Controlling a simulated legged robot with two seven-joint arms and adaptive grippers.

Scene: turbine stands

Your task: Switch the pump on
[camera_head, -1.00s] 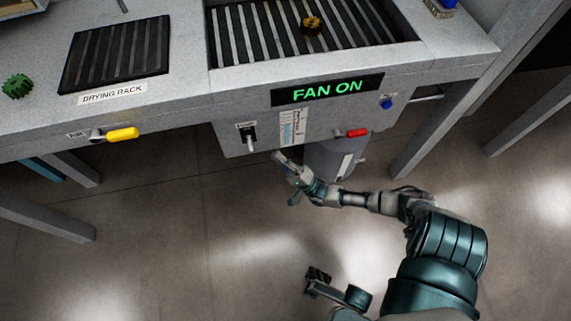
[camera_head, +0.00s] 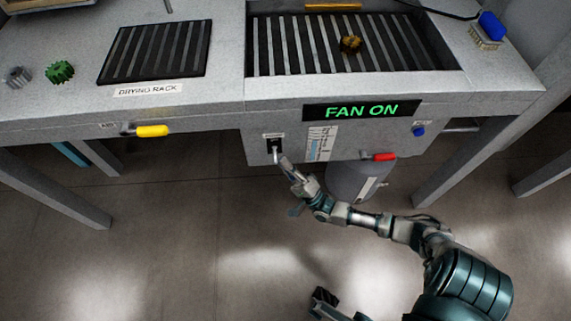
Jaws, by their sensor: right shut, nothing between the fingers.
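A black switch plate (camera_head: 274,142) with a pale lever is set in the front panel of the grey bench, under a small label too small to read. The lever points down. My right gripper (camera_head: 287,166) is shut and empty, its tip just below and right of this lever; I cannot tell whether they touch. A lit sign (camera_head: 362,110) above reads FAN ON in green. No readable label names the pump.
A red handle (camera_head: 379,157) and a blue knob (camera_head: 418,132) are on the panel to the right, and a yellow handle (camera_head: 151,131) to the left. A grey cylinder (camera_head: 353,183) stands below the panel.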

